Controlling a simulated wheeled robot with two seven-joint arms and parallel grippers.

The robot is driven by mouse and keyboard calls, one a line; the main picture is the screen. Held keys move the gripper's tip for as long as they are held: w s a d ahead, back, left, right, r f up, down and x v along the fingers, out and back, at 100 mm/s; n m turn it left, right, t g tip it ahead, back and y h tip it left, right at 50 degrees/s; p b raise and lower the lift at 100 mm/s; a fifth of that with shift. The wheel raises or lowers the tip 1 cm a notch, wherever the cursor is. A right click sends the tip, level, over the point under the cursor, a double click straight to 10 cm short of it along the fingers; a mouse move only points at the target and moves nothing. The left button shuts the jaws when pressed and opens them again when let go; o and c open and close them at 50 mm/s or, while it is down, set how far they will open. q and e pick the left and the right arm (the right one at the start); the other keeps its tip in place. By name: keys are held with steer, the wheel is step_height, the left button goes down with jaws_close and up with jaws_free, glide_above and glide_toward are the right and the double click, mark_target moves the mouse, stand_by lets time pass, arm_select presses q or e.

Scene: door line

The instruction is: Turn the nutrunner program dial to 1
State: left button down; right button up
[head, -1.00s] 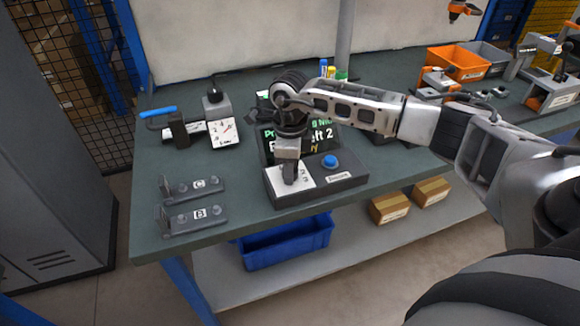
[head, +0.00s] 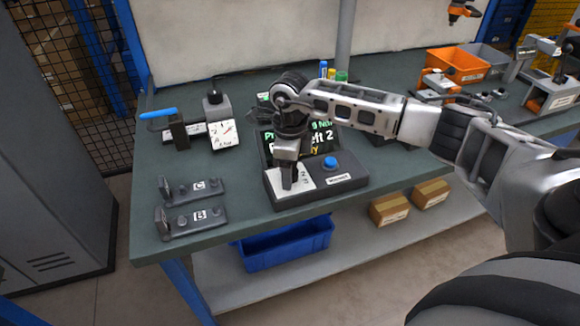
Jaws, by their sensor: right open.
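The nutrunner control box (head: 335,184) sits at the front of the green workbench. It has a blue button (head: 330,163), a white dial plate (head: 305,181) with numbers, and a dark screen (head: 325,142) behind, partly covered by my arm. My right gripper (head: 289,182) points down over the dial plate, with its fingers at the plate's left part. The dial itself is hidden by the gripper, so its setting and any contact cannot be told. The right gripper is open. My left gripper is not in view.
Two grey fixtures marked C (head: 198,187) and B (head: 199,216) lie left of the box. An orange bin (head: 457,65) is at the back right. A blue bin (head: 287,246) sits below.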

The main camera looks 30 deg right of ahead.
step_height(320, 180, up, 16)
steer(key=b, duration=0.1)
steer(key=shift+b, duration=0.3)
stand_by(0.5)
